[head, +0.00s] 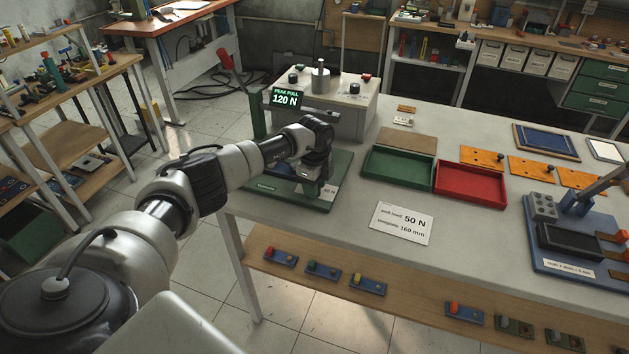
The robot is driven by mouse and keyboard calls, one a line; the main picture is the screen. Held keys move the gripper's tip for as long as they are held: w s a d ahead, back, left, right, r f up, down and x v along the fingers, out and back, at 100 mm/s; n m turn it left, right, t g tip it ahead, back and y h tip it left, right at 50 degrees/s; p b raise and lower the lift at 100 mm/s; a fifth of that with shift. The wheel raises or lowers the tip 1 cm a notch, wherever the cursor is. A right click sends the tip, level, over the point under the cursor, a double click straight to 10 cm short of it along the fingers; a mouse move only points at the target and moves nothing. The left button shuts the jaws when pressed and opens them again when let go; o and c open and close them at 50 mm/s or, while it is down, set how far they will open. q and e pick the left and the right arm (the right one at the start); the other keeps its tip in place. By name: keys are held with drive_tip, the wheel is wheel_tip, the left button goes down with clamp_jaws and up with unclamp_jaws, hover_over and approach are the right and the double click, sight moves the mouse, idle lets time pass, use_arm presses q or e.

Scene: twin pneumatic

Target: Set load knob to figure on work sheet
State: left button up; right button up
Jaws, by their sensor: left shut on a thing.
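The white work sheet (402,223) lies flat on the table and reads pull load 50 N, sample 160 mm. A small black display (286,98) on the green-based test station shows PEAK PULL 120 N in green. My left gripper (311,188) points down at the front of the green base (270,203). It is shut on what looks like the load knob, which the gripper and wrist hide. A small pale label (329,192) ending in N shows beside the fingers; I cannot read its figure surely. My right gripper is not in view.
A green tray (369,182) and a red tray (437,190) stand right of the station. A grey control box (345,118) with knobs stands behind it. Orange plates (482,158) and a blue fixture with a lever (540,262) are further right. Bare tabletop surrounds the sheet.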

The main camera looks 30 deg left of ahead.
use_arm(q)
drive_tip(key=shift+r+n+p, duration=0.2)
drive_tip(key=shift+n+p, duration=0.2)
drive_tip(key=shift+n, duration=0.5)
drive_tip(key=shift+w, duration=0.1)
drive_tip(key=o, duration=0.9)
drive_tip(key=shift+f, duration=0.15)
wheel_tip(320, 180, up, 11)
drive_tip(key=shift+f+b, duration=0.1)
drive_tip(key=shift+b, duration=0.95)
